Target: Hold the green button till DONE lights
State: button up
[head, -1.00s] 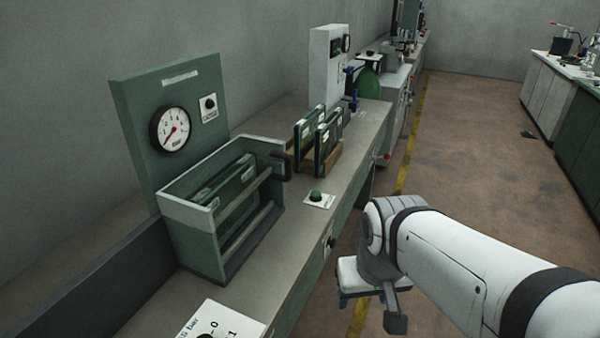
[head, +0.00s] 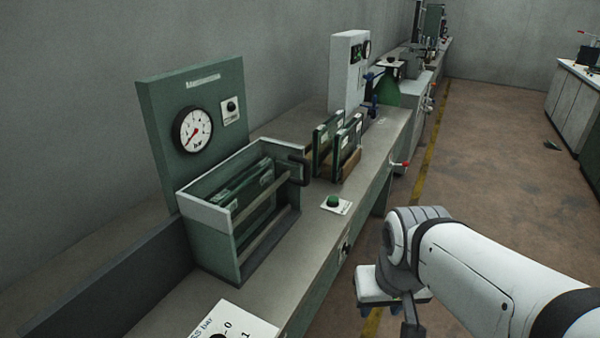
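The green button (head: 334,201) sits on a small white plate on the bench top, just right of the open-fronted green box. The plate's lettering is too small to read. My gripper (head: 372,308) hangs over the floor beyond the bench's front edge, right of and nearer than the button, clear of it. Its fingers are mostly hidden below its white body, so I cannot tell whether they are open. I cannot make out a lit DONE sign. A grey-white cabinet (head: 346,75) at the back has a dark panel with small green marks.
The green box (head: 208,215) with a dark handle stands left of the button. Several green-framed plates (head: 325,145) stand in a wooden rack behind it. A gauge panel (head: 165,85) rises at left. A white card (head: 240,322) lies near front. The floor right is mostly clear.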

aim_at(332, 200)
jog(key=z, duration=0.5)
jog(key=k, duration=0.8)
jog(key=z, duration=0.95)
jog(key=k, duration=0.6)
jog(key=z, duration=0.4)
jog(key=i, duration=0.8)
jog(key=u, duration=0.4)
jog(key=i, duration=1.65)
jog(key=u, duration=1.55)
jog(key=i, duration=1.1)
jog(key=u, duration=0.75)
jog(key=k, duration=0.8)
jog(key=u, duration=0.2)
jog(key=i, duration=0.25)
jog(key=z, duration=0.1)
